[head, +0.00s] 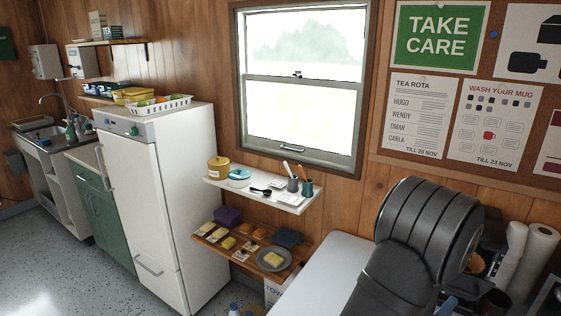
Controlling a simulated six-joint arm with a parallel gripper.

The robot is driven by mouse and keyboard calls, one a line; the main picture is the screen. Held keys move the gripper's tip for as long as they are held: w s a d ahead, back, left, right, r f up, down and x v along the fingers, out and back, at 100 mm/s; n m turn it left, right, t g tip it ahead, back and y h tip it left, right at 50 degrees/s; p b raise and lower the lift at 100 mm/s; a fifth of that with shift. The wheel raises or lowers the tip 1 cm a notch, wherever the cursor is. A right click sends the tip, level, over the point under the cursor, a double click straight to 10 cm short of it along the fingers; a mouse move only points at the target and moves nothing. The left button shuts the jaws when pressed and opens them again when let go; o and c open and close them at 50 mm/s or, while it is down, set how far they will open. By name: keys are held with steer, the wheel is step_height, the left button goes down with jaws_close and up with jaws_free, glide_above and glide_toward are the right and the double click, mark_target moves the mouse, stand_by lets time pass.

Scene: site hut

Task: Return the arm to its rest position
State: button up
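A large dark grey, ribbed, rounded body that looks like part of my own arm (425,240) fills the lower right of the head view, bent above the right end of a pale worktop (322,272). My gripper does not show in this view, so I cannot see whether it is open or holds anything. The arm hides part of the worktop and of the items behind it.
Paper rolls (535,255) stand right of the arm. Two wall shelves hang below the window: the white upper one (262,196) holds a yellow pot and cups, the wooden lower one (225,250) food and a plate. A white fridge (150,200) stands left. The worktop's visible left part is clear.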

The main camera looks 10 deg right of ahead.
mark_target(460, 289)
steer(key=x, duration=0.6)
steer(key=shift+w+d, duration=0.15)
steer(key=shift+d, duration=0.05)
steer(key=shift+a, duration=0.1)
steer(key=v, duration=1.7)
steer(key=shift+s+a, duration=0.15)
steer(key=shift+s, duration=0.05)
steer(key=shift+w+x, duration=0.1)
steer(key=shift+x, duration=4.5)
steer(key=shift+w+x, duration=0.15)
steer(key=shift+x, duration=4.5)
steer(key=shift+a+f, duration=0.1)
steer(key=shift+f, duration=0.05)
